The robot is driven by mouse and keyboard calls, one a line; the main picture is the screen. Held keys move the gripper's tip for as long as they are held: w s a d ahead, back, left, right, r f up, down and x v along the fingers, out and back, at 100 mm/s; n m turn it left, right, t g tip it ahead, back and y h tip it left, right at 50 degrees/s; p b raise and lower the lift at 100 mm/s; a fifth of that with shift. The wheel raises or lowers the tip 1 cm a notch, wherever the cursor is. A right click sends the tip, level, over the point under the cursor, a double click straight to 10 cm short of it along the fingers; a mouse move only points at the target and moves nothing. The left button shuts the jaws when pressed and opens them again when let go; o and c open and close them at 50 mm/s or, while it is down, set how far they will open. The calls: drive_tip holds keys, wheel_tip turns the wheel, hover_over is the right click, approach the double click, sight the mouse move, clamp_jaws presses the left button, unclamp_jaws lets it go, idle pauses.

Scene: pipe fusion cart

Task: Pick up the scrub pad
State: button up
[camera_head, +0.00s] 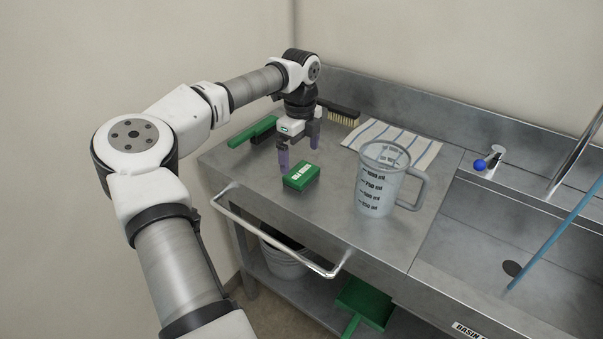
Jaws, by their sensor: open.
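The scrub pad (301,177) is a small green block with white lettering on its top. It lies on the steel counter (331,213), left of the measuring jug. My gripper (299,153) points down just above and behind the pad. Its two purple-grey fingers are apart, with nothing seen between them. The left fingertip is close to the pad's back left edge; I cannot tell whether it touches.
A clear measuring jug (374,189) stands right of the pad. Behind are a striped cloth (413,147), a bristle brush (343,117) and a green-handled item (252,131). A rail (275,237) runs along the front. The sink (487,238) is at right.

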sight(301, 172)
drive_tip(key=shift+w+d+f+p, duration=0.15)
drive_tip(key=shift+f+p, duration=0.45)
drive_tip(key=shift+f, duration=1.2)
drive_tip(key=shift+w+d+f+p, duration=0.1)
drive_tip(key=shift+f+p, duration=0.5)
drive_tip(key=shift+f, duration=1.15)
drive_tip(key=shift+c, duration=0.4)
drive_tip(key=c, duration=0.8)
drive_tip(key=shift+a+r, duration=0.1)
wheel_tip(301, 172, up, 20)
drive_tip(key=b, duration=0.3)
drive_tip(key=shift+b, duration=0.35)
